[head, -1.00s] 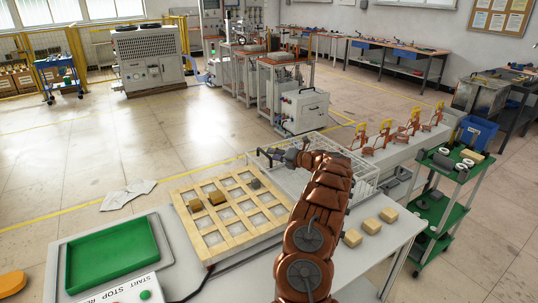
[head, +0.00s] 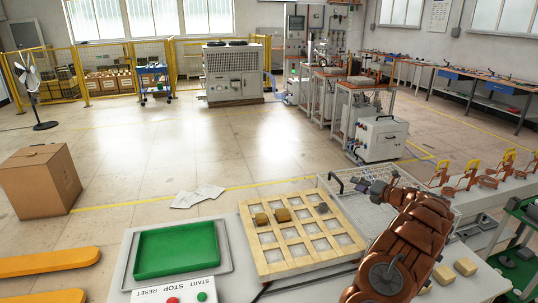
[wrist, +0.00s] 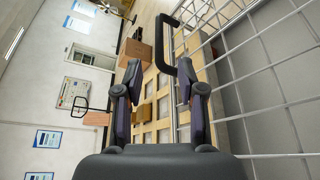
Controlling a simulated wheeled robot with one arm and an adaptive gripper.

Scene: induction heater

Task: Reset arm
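My gripper (head: 368,187) is at the end of my copper-coloured arm, at the right of the head view, above the wire basket (head: 335,180). In the wrist view my gripper (wrist: 160,84) has its two fingers spread apart with nothing between them. A wooden grid tray (head: 262,268) lies on the table to the left of my arm. It holds two brownish blocks (head: 282,215) and a dark grey piece (head: 322,208) near its far side.
A green tray (head: 175,250) and a START/STOP/RESET panel (head: 178,293) are at the table's left. Copper fixtures (head: 463,180) stand at the far right. A cardboard box (head: 40,180) is on the floor.

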